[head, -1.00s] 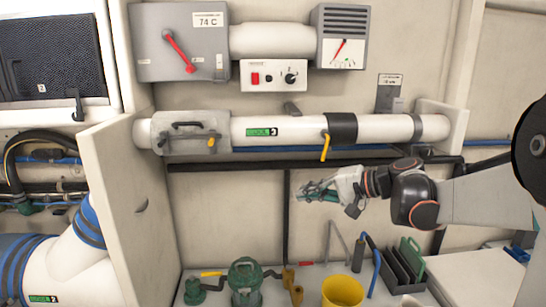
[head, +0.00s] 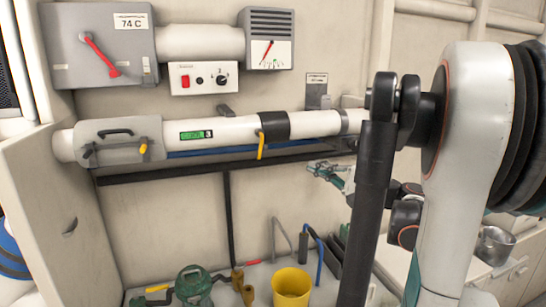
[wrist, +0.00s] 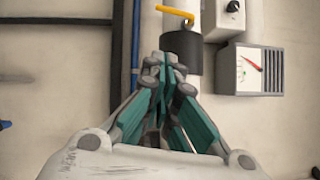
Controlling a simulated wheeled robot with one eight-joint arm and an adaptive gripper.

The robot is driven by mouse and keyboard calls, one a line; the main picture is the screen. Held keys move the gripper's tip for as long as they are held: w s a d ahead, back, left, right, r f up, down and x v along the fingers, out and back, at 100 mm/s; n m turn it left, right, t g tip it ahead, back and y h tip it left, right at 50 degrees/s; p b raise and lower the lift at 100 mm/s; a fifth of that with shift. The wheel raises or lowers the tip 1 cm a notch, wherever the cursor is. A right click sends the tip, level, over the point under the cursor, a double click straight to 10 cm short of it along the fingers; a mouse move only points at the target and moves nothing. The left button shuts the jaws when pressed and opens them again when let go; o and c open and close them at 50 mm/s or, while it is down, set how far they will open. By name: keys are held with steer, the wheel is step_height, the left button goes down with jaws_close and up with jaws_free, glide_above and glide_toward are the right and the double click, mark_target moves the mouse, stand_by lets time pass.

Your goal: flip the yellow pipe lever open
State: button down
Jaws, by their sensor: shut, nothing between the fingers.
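The yellow pipe lever (head: 261,146) hangs down from the black collar (head: 275,125) on the white pipe (head: 235,129). In the wrist view the lever (wrist: 176,13) is at the top, beside the dark collar (wrist: 181,46), and its arm points left. My gripper (head: 318,168) is right of the lever and lower than the pipe in the head view, apart from the lever. In the wrist view my gripper (wrist: 166,62) has its teal-sided fingers together and empty, overlapping the collar's lower edge in the picture. Part of my arm hides the pipe's right end in the head view.
A grey clamp cover (head: 120,137) with a smaller yellow latch (head: 143,149) is on the pipe's left. A red-switch panel (head: 204,78) and a gauge box (head: 266,38) are above. A yellow cup (head: 291,287) and a green pump (head: 193,286) stand below. The wall under the pipe is mostly clear.

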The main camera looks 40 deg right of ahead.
steer(key=a+b+x, duration=0.2)
steer(key=b+x, duration=0.1)
steer(key=x, duration=1)
steer(key=shift+s+a+r, duration=0.15)
steer(key=shift+s+a, duration=0.2)
steer(key=shift+a, duration=0.05)
steer(key=shift+w+a+f+m+t+b, duration=0.15)
steer(key=shift+a+m+t+b, duration=0.15)
steer(key=shift+m, duration=0.2)
steer(key=shift+w+a+f+m+t+b, duration=0.1)
steer(key=shift+a+f+m+t+b, duration=0.1)
steer(key=shift+m+t, duration=0.25)
